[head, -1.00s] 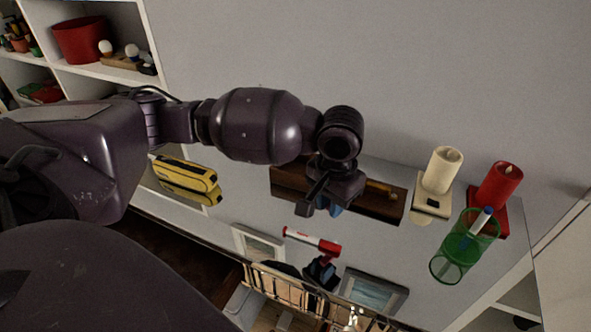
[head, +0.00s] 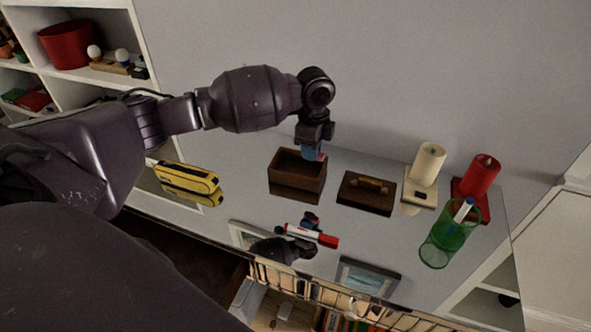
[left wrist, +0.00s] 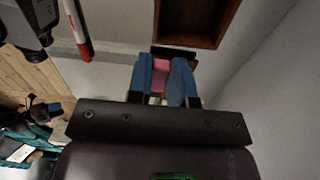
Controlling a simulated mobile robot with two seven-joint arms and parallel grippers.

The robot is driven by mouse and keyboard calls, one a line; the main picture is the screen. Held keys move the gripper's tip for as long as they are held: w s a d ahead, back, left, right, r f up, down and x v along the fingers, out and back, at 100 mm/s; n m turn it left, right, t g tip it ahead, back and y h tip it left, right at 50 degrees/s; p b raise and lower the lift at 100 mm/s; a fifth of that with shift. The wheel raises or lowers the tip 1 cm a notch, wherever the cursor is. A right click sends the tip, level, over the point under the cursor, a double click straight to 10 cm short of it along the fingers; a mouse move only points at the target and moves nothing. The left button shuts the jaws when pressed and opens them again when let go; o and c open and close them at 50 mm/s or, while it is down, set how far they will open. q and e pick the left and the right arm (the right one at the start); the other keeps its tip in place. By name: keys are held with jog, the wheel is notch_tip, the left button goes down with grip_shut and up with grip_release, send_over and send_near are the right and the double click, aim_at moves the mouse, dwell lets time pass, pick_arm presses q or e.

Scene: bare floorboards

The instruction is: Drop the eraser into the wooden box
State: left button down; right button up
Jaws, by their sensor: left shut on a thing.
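An open wooden box (head: 284,182) stands on the glossy shelf in the head view. Its dark inside also shows at the top of the left wrist view (left wrist: 196,42). My left gripper (head: 312,153) is above the box's right back side, with its blue fingers pointing down. It is shut on a pink eraser (left wrist: 161,76), which shows between the fingers in the left wrist view. In the head view only a small pink edge of the eraser (head: 321,157) shows.
Right of the box lie a brown case with a handle (head: 366,196), a cream candle (head: 428,163), a red candle (head: 481,174) and a green cup with a marker (head: 442,245). A red-and-white marker (head: 313,236) lies in front. A yellow case (head: 188,180) is left. The shelf mirrors things.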

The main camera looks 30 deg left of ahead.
pick_arm(q)
jog(key=w+a+m+p, duration=0.2)
jog(key=a+m, duration=0.5)
jog(key=m+b, duration=0.2)
jog(key=b, duration=0.1)
send_over(290, 171)
notch_tip(290, 171, down, 6)
jog(key=shift+r, duration=0.15)
jog(key=shift+w+f, duration=0.1)
jog(key=shift+f, duration=0.45)
pick_arm(e)
jog(key=shift+a+f, duration=0.2)
jog(key=shift+f, duration=0.4)
pick_arm(q)
jog(key=shift+r, duration=0.1)
jog(key=c, duration=1.5)
grip_release()
jog(key=o, duration=0.5)
jog(key=shift+o, duration=0.3)
pick_arm(e)
jog(key=shift+s+f, duration=0.2)
jog(key=shift+f, duration=0.05)
